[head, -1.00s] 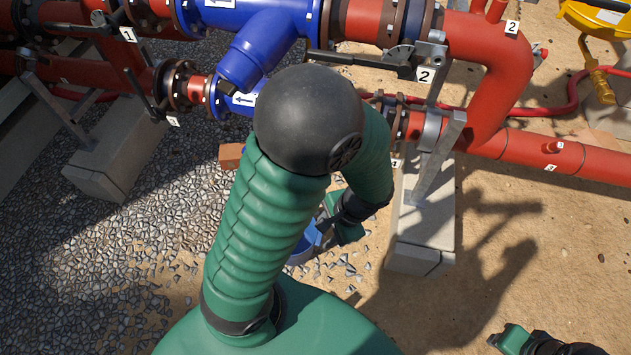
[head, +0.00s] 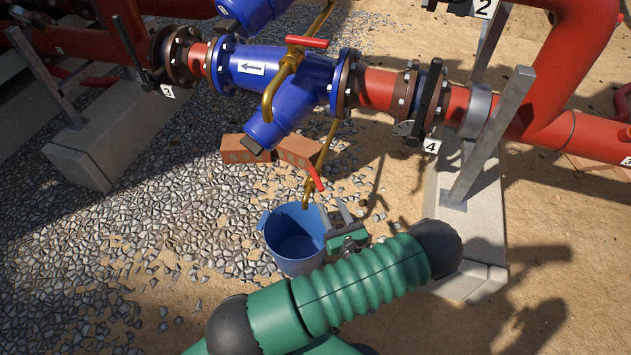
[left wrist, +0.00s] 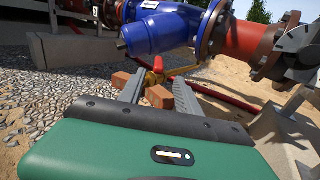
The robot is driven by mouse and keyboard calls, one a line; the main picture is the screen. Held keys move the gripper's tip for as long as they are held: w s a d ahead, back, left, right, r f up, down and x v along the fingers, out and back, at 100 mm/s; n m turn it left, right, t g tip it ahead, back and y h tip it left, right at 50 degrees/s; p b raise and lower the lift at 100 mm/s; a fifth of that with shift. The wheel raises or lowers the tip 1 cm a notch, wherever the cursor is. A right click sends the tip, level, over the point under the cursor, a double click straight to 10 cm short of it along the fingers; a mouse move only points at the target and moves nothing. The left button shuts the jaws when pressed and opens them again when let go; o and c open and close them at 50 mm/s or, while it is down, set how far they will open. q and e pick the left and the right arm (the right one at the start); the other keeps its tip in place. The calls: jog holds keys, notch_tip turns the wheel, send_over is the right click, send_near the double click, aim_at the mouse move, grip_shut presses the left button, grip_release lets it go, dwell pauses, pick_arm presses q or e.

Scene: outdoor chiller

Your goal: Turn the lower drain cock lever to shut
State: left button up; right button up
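The lower drain cock lever (head: 315,178) is a red handle on a thin brass pipe above the blue bucket (head: 296,240). In the head view it slants down to the right, at an angle to the pipe. A red lever, apparently the same one, shows beyond my fingers in the left wrist view (left wrist: 182,71), beside brass fitting. My left gripper (head: 341,211) is just right of the bucket, below the lever and apart from it. In the left wrist view its two grey fingers (left wrist: 158,80) are spread with nothing gripped. My right gripper is out of view.
An upper red lever (head: 307,42) sits on a brass pipe before the blue strainer (head: 285,75). Bricks (head: 246,149) lie on the gravel behind the bucket. A metal post (head: 492,135) on a concrete block (head: 470,265) stands to the right.

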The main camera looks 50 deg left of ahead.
pick_arm(q)
jog(key=b+x, duration=0.1)
jog(key=x, duration=0.3)
jog(key=b+x, duration=0.2)
jog(key=x, duration=0.2)
jog(key=b+x, duration=0.2)
jog(key=x, duration=0.2)
jog(key=shift+f, duration=0.3)
jog(key=shift+w+a+r, duration=0.1)
jog(key=shift+a+r, duration=0.05)
jog(key=shift+a, duration=0.3)
grip_shut()
